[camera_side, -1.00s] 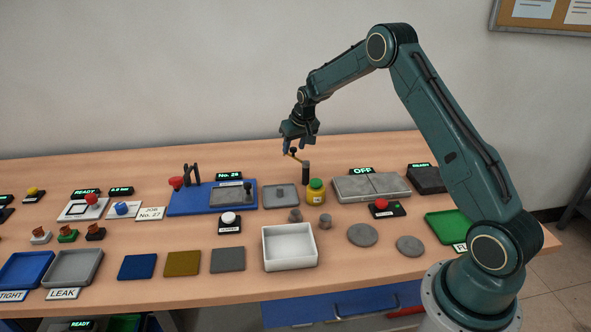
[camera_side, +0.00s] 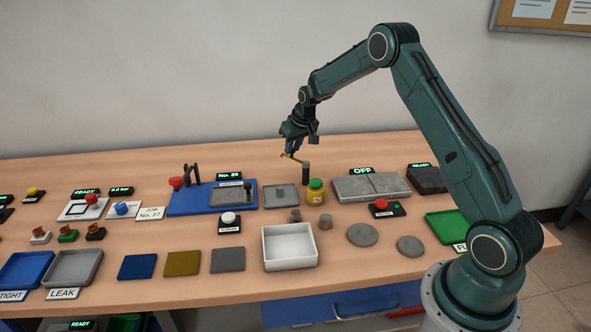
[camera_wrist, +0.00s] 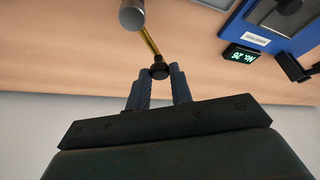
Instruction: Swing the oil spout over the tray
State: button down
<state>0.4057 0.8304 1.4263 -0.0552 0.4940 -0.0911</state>
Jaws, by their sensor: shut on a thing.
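The oil spout (camera_side: 288,156) is a thin brass tube reaching left and back from the top of a dark upright post (camera_side: 306,174). Its free end is above bare table behind the small grey tray (camera_side: 268,205). In the wrist view the brass tube (camera_wrist: 150,42) runs from the grey post top (camera_wrist: 131,14) to a black knob (camera_wrist: 159,71). My gripper (camera_side: 292,149) is at the knob from above. Its blue fingers (camera_wrist: 160,74) are shut on the knob, one on each side. In the side view the fingers mostly hide the knob.
A yellow jar with a green lid (camera_side: 316,191) stands close to the post and tray. The table behind the post is clear.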

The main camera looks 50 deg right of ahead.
jog(key=s+a+n+g+y, duration=0.2)
jog(key=s+a+n+y, duration=0.2)
jog(key=n, duration=1.2)
jog(key=shift+s+a+n+g+y, duration=0.3)
jog(key=shift+a+n+y, duration=0.1)
jog(key=shift+a+y, duration=0.3)
jog(key=c, duration=1.2)
grip_release()
jog(key=shift+c, duration=0.2)
